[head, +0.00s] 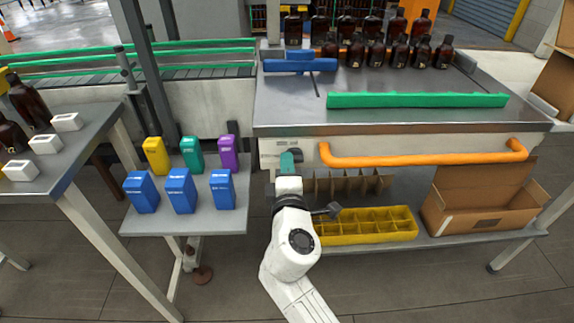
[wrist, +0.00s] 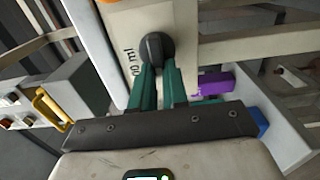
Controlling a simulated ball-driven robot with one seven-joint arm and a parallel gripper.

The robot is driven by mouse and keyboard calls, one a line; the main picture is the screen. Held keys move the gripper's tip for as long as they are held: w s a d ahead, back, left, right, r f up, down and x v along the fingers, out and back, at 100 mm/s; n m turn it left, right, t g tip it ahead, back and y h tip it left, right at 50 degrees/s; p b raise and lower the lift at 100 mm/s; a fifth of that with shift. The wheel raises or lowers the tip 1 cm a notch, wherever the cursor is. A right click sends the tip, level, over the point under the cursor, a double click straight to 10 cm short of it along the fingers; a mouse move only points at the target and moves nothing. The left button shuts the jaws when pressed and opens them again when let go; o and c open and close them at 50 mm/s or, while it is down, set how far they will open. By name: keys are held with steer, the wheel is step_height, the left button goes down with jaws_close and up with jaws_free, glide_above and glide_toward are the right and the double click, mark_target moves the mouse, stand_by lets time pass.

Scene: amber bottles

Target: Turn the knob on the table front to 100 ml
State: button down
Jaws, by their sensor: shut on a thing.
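The black knob (wrist: 156,47) is on the pale table front, with partly readable black "ml" lettering beside it in the wrist view. My gripper (wrist: 160,68) has its two green fingers closed on the knob. In the head view my gripper (head: 291,160) reaches up to the table front, left of the orange bar. The knob (head: 292,155) is mostly hidden there behind the fingers. The knob's pointer and its setting cannot be read in either view.
An orange bar (head: 425,158) runs along the table front to the right. Below are a yellow divided crate (head: 366,237) and an open cardboard box (head: 470,212). Colored containers stand on a low shelf (head: 190,222) to the left. Several amber bottles stand on the table top (head: 420,83).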

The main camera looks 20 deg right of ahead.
steer(key=shift+a+f, duration=0.1)
steer(key=c, duration=1.1)
jaws_free()
steer(key=shift+c, duration=0.2)
steer(key=v, duration=1)
steer(key=shift+s+b, duration=0.3)
steer(key=shift+s, duration=0.1)
steer(key=shift+a, duration=0.1)
